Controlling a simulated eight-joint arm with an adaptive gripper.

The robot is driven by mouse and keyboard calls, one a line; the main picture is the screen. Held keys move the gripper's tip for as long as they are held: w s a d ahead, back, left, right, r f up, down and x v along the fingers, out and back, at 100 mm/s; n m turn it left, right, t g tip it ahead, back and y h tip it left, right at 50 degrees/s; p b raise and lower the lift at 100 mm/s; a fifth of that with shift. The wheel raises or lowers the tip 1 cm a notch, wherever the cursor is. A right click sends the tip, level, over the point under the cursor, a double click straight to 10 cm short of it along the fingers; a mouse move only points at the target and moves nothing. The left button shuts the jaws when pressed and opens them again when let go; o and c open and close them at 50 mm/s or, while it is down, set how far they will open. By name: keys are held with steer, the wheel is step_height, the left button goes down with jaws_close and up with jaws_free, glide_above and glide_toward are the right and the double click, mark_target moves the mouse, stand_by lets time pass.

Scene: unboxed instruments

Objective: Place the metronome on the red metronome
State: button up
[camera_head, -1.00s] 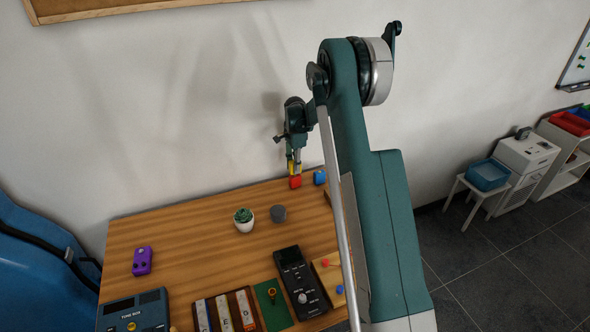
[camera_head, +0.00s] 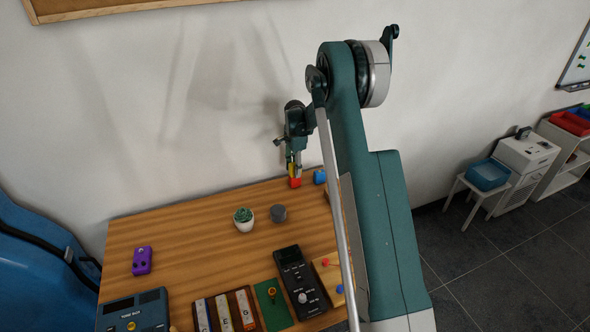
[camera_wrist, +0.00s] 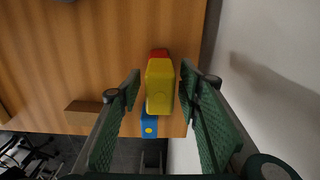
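The yellow metronome (camera_wrist: 159,86) is upright between the fingers of my gripper (camera_wrist: 160,82) in the wrist view. A narrow gap shows on each side of it, so the fingers look open around it. The red metronome (camera_wrist: 158,53) shows just past the yellow one, mostly hidden by it. In the head view, the red metronome (camera_head: 295,183) is at the far right of the table, directly below my gripper (camera_head: 294,172). The yellow metronome (camera_head: 290,170) is partly hidden by the fingers and appears to meet the red one's top.
A blue object (camera_head: 319,177) stands close to the right of the red metronome. A potted plant (camera_head: 244,224) and a grey cylinder (camera_head: 278,213) are nearer. Music devices line the table's front, with a purple pedal (camera_head: 142,260) at left. The wall rises behind.

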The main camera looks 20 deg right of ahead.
step_height(320, 180, up, 12)
steer(key=shift+r, duration=0.15)
stand_by(0.7)
steer(key=shift+r, duration=0.1)
stand_by(0.5)
steer(key=s+a+r+n+t, duration=0.2)
steer(key=s+a+r+n, duration=0.25)
steer(key=s+r, duration=0.7)
steer(key=s+a+r+n+t, duration=0.1)
steer(key=s+a+r+n, duration=0.4)
steer(key=s+r, duration=0.65)
steer(key=s+a+f+n+t, duration=0.1)
steer(key=s+a+n, duration=0.1)
steer(key=s, duration=0.8)
steer(key=s+a+f+n+t, duration=0.1)
steer(key=s+a+f+n, duration=0.1)
steer(key=s, duration=0.9)
steer(key=s+a+f+n+t, duration=0.2)
steer(key=s+a+n, duration=0.2)
steer(key=s, duration=0.7)
steer(key=shift+a, duration=0.25)
